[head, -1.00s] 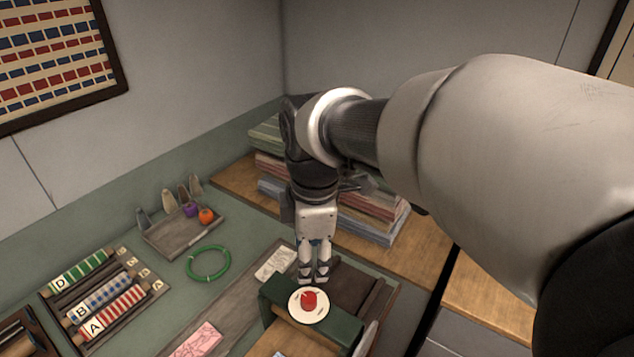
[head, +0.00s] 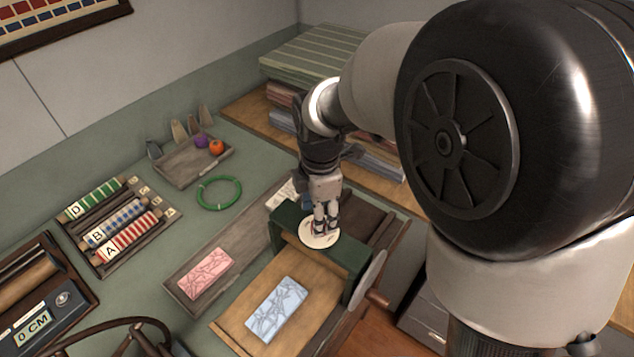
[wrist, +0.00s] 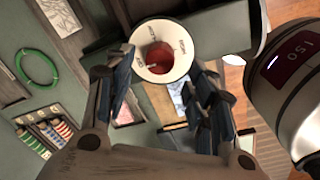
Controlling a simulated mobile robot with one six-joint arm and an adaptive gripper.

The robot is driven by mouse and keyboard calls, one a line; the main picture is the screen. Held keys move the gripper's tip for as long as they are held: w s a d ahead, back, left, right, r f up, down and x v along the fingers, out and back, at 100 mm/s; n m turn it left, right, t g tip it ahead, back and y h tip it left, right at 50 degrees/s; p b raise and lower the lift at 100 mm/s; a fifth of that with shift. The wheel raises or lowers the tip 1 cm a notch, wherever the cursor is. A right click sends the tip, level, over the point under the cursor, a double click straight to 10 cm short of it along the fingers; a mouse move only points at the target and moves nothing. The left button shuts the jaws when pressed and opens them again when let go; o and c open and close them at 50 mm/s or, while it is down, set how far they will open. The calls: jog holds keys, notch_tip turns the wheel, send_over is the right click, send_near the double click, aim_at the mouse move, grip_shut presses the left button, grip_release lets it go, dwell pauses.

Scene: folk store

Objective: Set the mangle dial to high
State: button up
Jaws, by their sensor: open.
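The mangle is a green frame (head: 345,258) with a wooden bed (head: 240,318) in the head view. On top is its round white dial (head: 306,239), partly hidden by my fingers. The wrist view shows the dial face (wrist: 173,74) with small lettering and a red knob (wrist: 160,54). The knob's pale pointer mark is toward the lower left, seemingly near an OFF label. My gripper (head: 325,229) points down over the dial. In the wrist view my gripper (wrist: 161,78) is open, with its fingers on either side of the knob; contact cannot be told.
A pink patterned cloth (head: 206,273) and a blue one (head: 275,308) lie left of and on the bed. A green ring (head: 219,193), a tray (head: 190,164) and a ribbon rack (head: 118,220) stand further left. Stacked folded cloth (head: 318,52) is behind my arm.

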jog(key=shift+w+f+b, duration=0.1)
jog(key=shift+f+b, duration=0.3)
jog(key=shift+f, duration=1.55)
jog(key=shift+c, duration=0.3)
jog(key=c, duration=1)
